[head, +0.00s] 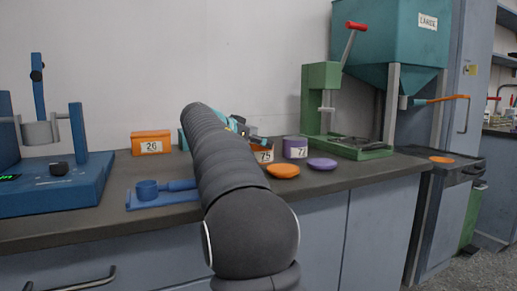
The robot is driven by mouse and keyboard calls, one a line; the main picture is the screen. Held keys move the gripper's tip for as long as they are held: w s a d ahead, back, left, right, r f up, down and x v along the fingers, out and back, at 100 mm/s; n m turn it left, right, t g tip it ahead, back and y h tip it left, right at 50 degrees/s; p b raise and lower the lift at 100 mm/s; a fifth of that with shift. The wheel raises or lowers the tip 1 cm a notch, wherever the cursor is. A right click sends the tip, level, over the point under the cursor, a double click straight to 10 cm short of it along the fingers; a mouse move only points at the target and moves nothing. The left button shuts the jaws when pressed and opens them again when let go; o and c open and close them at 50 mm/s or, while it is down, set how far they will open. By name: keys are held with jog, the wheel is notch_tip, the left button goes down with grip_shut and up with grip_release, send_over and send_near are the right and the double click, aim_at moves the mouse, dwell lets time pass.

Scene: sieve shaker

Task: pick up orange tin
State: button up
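An orange tin (267,155) labelled 75 stands on the grey counter, partly hidden by my arm. A flat orange disc (283,171), like a lid, lies in front of it. An orange box-shaped container (151,142) labelled 26 stands further left, near the wall. My gripper (245,131) shows only in part beyond my dark arm, just above and left of the orange tin. My arm hides most of it, so its fingers and any contact with the tin cannot be made out.
A purple tin (295,148) labelled 77 stands right of the orange tin, with a purple disc (322,164) in front. A green press (322,100) stands behind right. A blue tray (164,196) with a cup and a blue machine (57,185) occupy the left.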

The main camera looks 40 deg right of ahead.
jog(key=shift+r, duration=0.55)
jog(key=s+d+r+p, duration=0.2)
jog(key=s+d+r, duration=0.4)
jog(key=s+r, duration=0.3)
jog(key=shift+s+r, duration=0.4)
jog(key=shift+s, duration=0.05)
